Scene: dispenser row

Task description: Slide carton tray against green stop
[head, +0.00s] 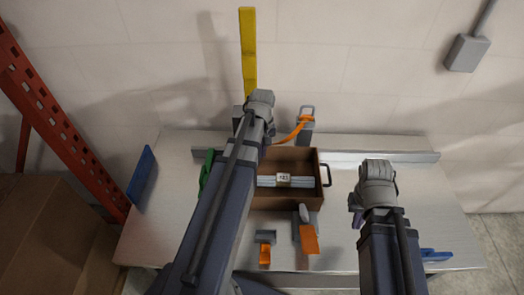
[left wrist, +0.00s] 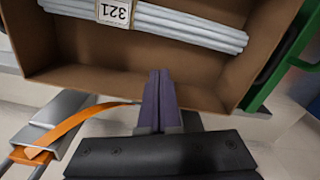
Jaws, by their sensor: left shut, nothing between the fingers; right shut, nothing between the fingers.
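The brown carton tray (head: 290,155) sits on the table in the middle of the head view, with a dark handle (head: 326,175) on its right. It holds a bundle of pale tubes (head: 268,182) with a white label. The green stop (head: 207,168) is left of the tray, partly behind my left arm. In the left wrist view, the stop (left wrist: 276,72) shows close beside the tray (left wrist: 90,62); contact is unclear. My left gripper (left wrist: 158,74) is shut and empty at the tray's back wall; touching is unclear. My right gripper (head: 356,216) is shut and empty, right of the tray.
A grey rail (head: 385,156) runs along the back, near a grey holder with an orange strap (head: 298,128) and a yellow post (head: 248,50). Orange-grey pieces (head: 266,246) lie in front. A blue panel (head: 141,175) stands left.

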